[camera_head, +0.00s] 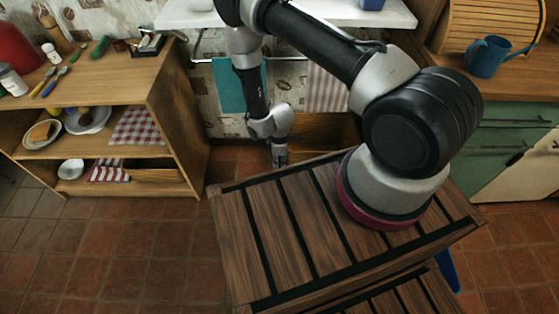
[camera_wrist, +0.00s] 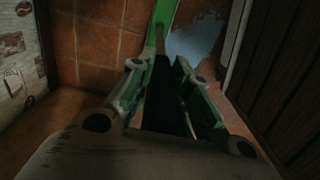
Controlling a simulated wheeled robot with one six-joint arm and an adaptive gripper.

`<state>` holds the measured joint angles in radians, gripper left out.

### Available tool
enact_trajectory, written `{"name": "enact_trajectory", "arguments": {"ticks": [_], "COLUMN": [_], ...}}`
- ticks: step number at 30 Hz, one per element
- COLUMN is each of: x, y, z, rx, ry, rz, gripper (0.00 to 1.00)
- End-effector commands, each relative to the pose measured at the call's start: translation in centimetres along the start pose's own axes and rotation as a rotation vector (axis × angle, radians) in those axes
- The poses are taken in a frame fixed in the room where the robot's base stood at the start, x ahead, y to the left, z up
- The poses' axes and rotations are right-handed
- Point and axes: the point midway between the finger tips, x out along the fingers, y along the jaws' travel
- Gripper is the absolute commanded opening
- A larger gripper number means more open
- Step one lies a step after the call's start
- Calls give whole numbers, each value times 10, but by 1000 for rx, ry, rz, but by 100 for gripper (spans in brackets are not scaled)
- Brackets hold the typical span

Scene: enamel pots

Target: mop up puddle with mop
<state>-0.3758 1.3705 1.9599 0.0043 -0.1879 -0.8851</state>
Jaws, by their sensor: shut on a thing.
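My gripper (camera_head: 279,157) hangs low in the middle of the head view, in front of the sink area. In the wrist view my gripper (camera_wrist: 170,68) is shut on a green stick-like handle (camera_wrist: 163,18), which looks like the mop's. The handle runs up past the fingertips to the top edge. Just right of it, a pale bluish, shiny patch that looks like the puddle (camera_wrist: 197,42) lies on the tiled floor. The mop's head cannot be made out. In the head view the mop and the puddle are hidden.
A wooden shelf unit (camera_head: 180,130) with dishes and cloths stands at left. A counter with a blue watering can (camera_head: 487,57) and green drawers (camera_head: 490,150) is at right. A white sink top (camera_head: 190,18) is at the back. Tiled floor (camera_head: 110,255) is free at left.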

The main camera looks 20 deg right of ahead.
Motion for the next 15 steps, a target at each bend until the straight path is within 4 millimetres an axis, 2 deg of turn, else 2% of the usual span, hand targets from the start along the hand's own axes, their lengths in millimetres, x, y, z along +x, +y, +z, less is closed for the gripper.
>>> {"name": "enact_trajectory", "arguments": {"ticks": [15], "x": [6], "y": [-3], "z": [0], "rx": [-1], "ry": [0], "rz": [0], "gripper": [0]}}
